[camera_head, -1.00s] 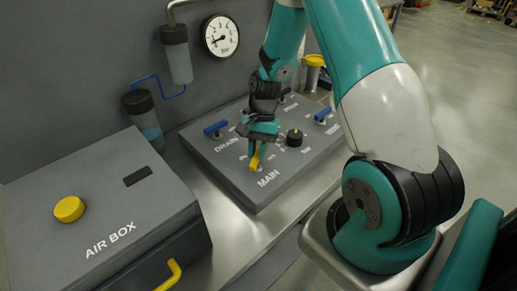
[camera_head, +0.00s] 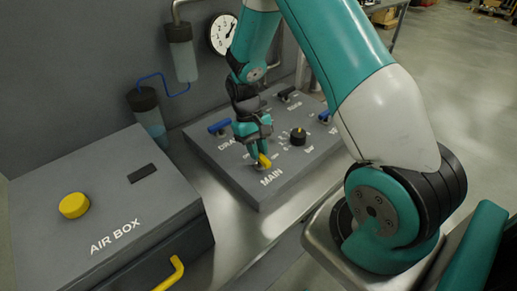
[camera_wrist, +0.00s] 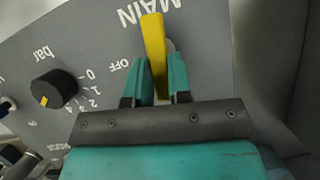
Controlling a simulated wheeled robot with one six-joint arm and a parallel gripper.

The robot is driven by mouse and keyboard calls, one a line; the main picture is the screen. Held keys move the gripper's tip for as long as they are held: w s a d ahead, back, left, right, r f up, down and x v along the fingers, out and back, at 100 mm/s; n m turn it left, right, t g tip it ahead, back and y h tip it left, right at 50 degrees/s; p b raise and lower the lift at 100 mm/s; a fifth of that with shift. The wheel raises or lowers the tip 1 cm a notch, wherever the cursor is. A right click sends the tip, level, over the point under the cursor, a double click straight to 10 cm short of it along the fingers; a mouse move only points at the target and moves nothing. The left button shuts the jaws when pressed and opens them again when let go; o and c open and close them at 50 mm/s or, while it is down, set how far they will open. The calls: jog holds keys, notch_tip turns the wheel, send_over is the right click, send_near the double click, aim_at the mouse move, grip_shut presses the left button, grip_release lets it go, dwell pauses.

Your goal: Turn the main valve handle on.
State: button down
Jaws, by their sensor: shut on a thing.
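The yellow main valve handle (camera_head: 264,160) is on the grey panel, above the white MAIN lettering. My gripper (camera_head: 256,149) reaches down to it from above and is shut on it. In the wrist view, the two teal fingers (camera_wrist: 159,76) stand one on each side of the handle (camera_wrist: 153,45). The handle's free end sticks out past the fingertips towards the MAIN lettering (camera_wrist: 143,10). An OFF mark (camera_wrist: 121,66) lies to the left of the handle there. The pivot is mostly hidden by my gripper.
The panel also carries a black bar knob (camera_head: 298,137) and a blue DRAIN lever (camera_head: 219,127) close by. A round gauge (camera_head: 222,34) is on the wall behind.

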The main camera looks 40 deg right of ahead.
jog(key=shift+n+h, duration=0.4)
jog(key=shift+n, duration=0.3)
jog(key=c, duration=1)
grip_release()
jog(key=shift+c, duration=0.2)
jog(key=shift+r, duration=0.1)
jog(key=b+v, duration=0.3)
jog(key=v, duration=1.4)
jog(key=shift+r, duration=0.15)
